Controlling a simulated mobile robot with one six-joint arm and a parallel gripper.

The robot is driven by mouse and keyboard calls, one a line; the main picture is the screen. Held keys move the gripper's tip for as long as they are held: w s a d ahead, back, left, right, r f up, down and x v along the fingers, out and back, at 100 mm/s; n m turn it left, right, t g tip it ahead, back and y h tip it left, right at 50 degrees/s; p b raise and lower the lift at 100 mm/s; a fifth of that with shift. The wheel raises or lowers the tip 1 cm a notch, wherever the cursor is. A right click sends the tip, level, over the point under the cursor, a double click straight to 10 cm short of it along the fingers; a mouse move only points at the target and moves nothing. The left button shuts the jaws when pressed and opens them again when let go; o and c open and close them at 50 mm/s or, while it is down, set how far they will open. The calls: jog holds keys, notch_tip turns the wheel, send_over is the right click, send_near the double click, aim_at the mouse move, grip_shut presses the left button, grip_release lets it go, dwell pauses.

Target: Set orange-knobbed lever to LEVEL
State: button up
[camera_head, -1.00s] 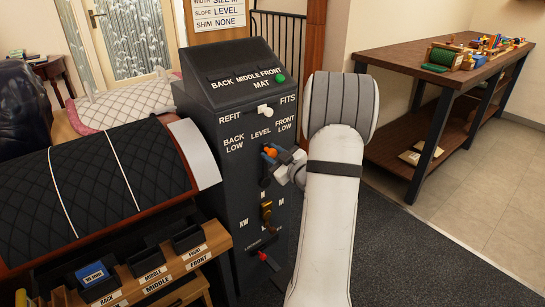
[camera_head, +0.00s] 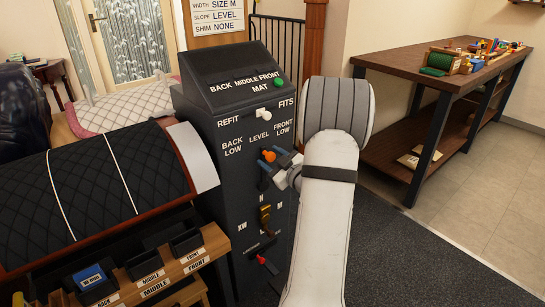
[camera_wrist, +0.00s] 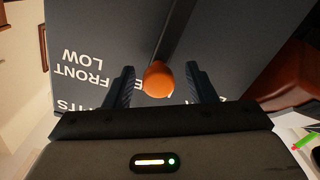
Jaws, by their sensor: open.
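The orange knob (camera_head: 268,155) of the lever sits on the dark control cabinet, just below the LEVEL label (camera_head: 259,139) and left of and below FRONT LOW. In the wrist view the orange knob (camera_wrist: 158,80) is between my two fingers, with a visible gap on each side. My gripper (camera_head: 273,163) is open around the knob and does not appear to touch it. The lever's dark shaft (camera_wrist: 178,32) runs away from the knob in the wrist view. The knob partly hides the LEVEL lettering there.
A white REFIT/FITS switch (camera_head: 263,113) and a green MAT button (camera_head: 279,83) are above. A brass lever (camera_head: 265,213) and a red-tipped lever (camera_head: 262,260) are below. Floor at right is clear up to the workbench (camera_head: 430,75).

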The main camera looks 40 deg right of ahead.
jog(key=s, duration=0.7)
jog(key=shift+p, duration=0.3)
jog(key=shift+d+r, duration=0.1)
